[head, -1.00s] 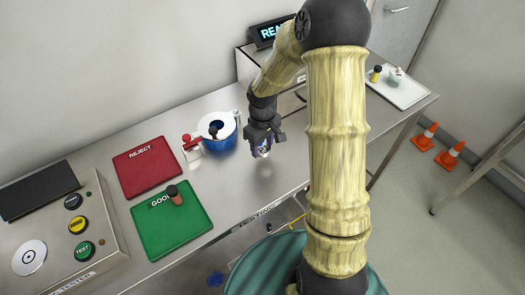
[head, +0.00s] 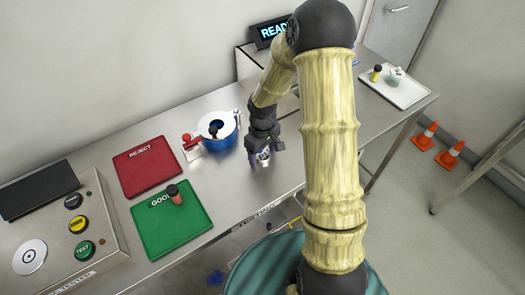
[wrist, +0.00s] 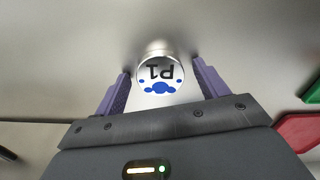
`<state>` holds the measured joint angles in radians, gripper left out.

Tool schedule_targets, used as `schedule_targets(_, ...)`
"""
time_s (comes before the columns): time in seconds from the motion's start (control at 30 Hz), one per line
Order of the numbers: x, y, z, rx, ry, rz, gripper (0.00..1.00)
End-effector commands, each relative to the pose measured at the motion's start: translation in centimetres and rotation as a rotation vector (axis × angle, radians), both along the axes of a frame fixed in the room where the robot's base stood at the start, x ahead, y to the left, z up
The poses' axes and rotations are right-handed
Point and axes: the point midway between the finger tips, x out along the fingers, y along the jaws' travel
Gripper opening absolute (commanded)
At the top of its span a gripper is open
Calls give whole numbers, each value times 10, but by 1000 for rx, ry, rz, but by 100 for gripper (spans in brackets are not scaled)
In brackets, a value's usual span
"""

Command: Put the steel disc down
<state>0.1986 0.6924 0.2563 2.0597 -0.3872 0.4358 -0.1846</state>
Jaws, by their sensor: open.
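In the head view my gripper (head: 261,161) is low over the bare steel bench, right of the blue pot. The disc shows there only as a small pale patch at the fingers. I cannot tell for sure whether it rests on the bench.
The blue pot (head: 224,140) and a red-handled device (head: 191,147) stand left of my gripper. Further left are the red REJECT tray (head: 135,170), the green GOOD tray (head: 160,230) holding a dark-topped sample, and a button panel (head: 100,210). Bare bench lies in front of my gripper.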

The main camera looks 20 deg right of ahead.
Motion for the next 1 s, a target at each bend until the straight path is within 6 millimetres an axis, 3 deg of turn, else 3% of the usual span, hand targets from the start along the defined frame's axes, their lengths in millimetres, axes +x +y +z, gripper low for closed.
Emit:
schedule_targets(0.27, 1, 0, 14, -1, -4, 1, 73)
schedule_targets(0.7, 1, 0, 97, -1, -5, -1, 73)
schedule_targets(1.0, 0, 0, 123, 1, -1, 0, 73)
